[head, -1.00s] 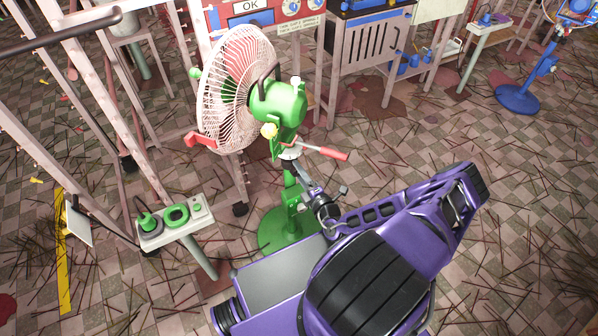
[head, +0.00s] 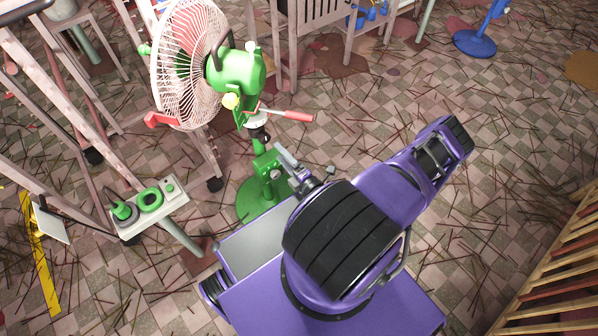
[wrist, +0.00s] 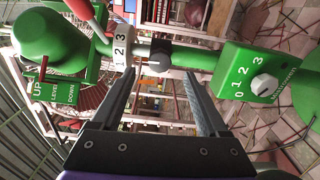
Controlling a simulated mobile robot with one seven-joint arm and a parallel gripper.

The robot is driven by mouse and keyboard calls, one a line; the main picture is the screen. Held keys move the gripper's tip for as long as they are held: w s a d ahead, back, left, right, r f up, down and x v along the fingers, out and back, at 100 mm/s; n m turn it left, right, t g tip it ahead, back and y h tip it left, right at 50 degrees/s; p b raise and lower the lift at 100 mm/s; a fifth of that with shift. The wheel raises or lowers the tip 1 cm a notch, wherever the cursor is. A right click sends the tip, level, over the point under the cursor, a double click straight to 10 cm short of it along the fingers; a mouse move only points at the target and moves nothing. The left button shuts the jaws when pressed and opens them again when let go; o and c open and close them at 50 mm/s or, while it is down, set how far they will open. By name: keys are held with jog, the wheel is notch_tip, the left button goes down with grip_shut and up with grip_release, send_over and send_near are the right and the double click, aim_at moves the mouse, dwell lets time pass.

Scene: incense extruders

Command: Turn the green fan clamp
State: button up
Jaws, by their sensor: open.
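The green fan (head: 237,68) stands upright with a white cage. Below its motor are a white ring dial (head: 258,120), a lever with a red handle (head: 298,116) and a black collar on the pole. The collar also shows in the wrist view (wrist: 158,60), between the ring marked 1 2 3 (wrist: 122,52) and a green box marked 0 1 2 3 (wrist: 246,74) with a pale knob (wrist: 264,85). I cannot tell which part is the clamp. My gripper (wrist: 160,74) is open and empty, its fingertips beside the pole, facing the collar. Contact is unclear.
A small white stand (head: 150,208) with green fittings is left of the fan base. Pink metal frames stand behind it. A wooden slatted rack (head: 555,265) is at lower right and a blue fan base (head: 475,43) at the back. Floor on the right is strewn with sticks.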

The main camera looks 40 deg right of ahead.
jog(key=s, duration=0.9)
jog(key=shift+s, duration=0.1)
